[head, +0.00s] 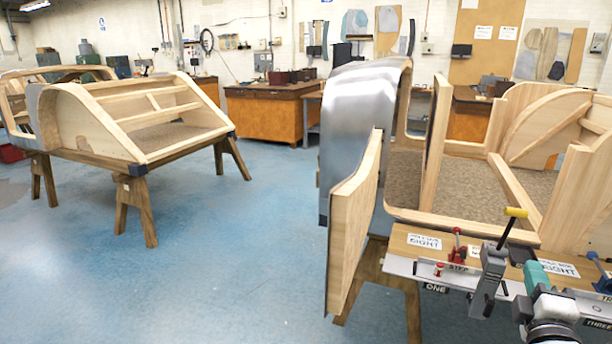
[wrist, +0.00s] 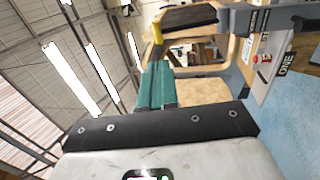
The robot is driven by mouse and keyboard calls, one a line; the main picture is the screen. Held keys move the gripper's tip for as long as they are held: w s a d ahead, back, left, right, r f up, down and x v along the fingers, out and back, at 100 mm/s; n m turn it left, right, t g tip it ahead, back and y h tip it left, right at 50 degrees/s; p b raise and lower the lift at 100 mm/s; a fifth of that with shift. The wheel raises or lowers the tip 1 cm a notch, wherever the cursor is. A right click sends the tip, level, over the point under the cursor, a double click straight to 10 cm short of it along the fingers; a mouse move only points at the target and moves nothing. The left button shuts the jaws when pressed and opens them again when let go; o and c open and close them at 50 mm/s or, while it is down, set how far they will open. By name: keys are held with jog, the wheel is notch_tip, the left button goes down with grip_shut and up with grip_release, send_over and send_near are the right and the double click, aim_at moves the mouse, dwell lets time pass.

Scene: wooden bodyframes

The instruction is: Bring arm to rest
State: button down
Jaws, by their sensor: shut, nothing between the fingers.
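My gripper (head: 534,270) is at the lower right of the head view, over the front rail of the near wooden bodyframe. Its teal fingers also show in the wrist view (wrist: 157,70), pressed together with nothing between them. A grey clamp with a black lever and yellow tip (head: 516,212) stands just left of my gripper in the head view. The yellow tip also shows beyond my fingertips in the wrist view (wrist: 157,33). Whether the fingers touch the clamp cannot be told.
The near bodyframe (head: 440,218) has upright panels around my gripper. A second bodyframe (head: 140,120) rests on trestles at left. Blue floor (head: 230,260) between them is clear. Benches (head: 265,112) line the back wall.

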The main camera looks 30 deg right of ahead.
jog(key=a+f+m+g+y+p, duration=0.5)
jog(key=a+f+y, duration=0.4)
jog(key=a+f, duration=0.65)
jog(key=s+a+f+m+g+y, duration=0.1)
jog(key=s+a+f+g+y, duration=0.2)
jog(key=s+a, duration=0.3)
jog(key=s+a+f+m+g+y+p, duration=0.1)
jog(key=s+a+f+m+g+y, duration=0.1)
jog(key=s+a+f, duration=0.3)
jog(key=s+a+g+y, duration=0.1)
jog(key=a, duration=0.1)
jog(key=shift+s+a+g, duration=0.15)
jog(key=shift+a+g, duration=0.15)
jog(key=shift+g, duration=0.1)
